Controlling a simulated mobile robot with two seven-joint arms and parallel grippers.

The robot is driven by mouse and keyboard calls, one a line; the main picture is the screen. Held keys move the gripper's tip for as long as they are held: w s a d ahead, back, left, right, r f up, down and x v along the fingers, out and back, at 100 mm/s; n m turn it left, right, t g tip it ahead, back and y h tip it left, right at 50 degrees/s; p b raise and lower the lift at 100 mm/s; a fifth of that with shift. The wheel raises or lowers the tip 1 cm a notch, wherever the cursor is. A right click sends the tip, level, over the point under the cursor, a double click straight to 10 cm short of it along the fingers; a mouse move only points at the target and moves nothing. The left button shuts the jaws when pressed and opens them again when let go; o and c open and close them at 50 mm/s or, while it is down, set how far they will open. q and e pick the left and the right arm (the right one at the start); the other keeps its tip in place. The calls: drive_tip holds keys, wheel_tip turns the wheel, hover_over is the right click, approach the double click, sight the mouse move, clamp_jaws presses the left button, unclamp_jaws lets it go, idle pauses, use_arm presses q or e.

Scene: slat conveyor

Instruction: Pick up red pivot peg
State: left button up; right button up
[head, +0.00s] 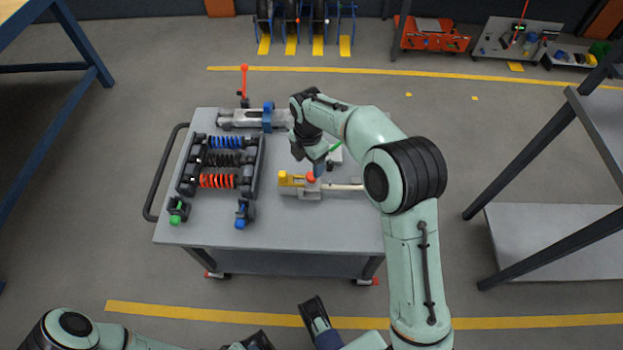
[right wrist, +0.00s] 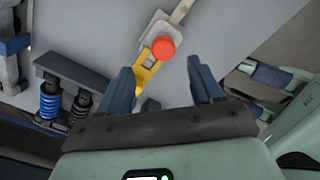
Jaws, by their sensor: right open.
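The red pivot peg shows as a round red head (right wrist: 163,48) in the right wrist view, over a yellow and grey fixture with a pale rod. In the head view the red head (head: 311,177) is beside the yellow block (head: 290,179) on the cart. My right gripper (head: 319,165) is above it, partly hidden by its own wrist. In the wrist view the right gripper (right wrist: 162,70) has its fingers apart, empty, with the red head just beyond the fingertips. The peg's shaft is hidden.
The grey cart top (head: 285,232) is clear at the front. A rack with blue, black and red springs (head: 219,181) stands at left. A grey cylinder with a blue clamp (head: 240,119) and an upright red-topped handle (head: 244,80) are at the back.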

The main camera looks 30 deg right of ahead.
sight(312, 182)
drive_tip(key=f, duration=0.4)
drive_tip(key=shift+s+d+b, duration=0.3)
drive_tip(key=shift+b, duration=0.1)
drive_tip(key=shift+f, duration=0.55)
drive_tip(key=c, duration=1.2)
drive_tip(key=shift+o, duration=0.2)
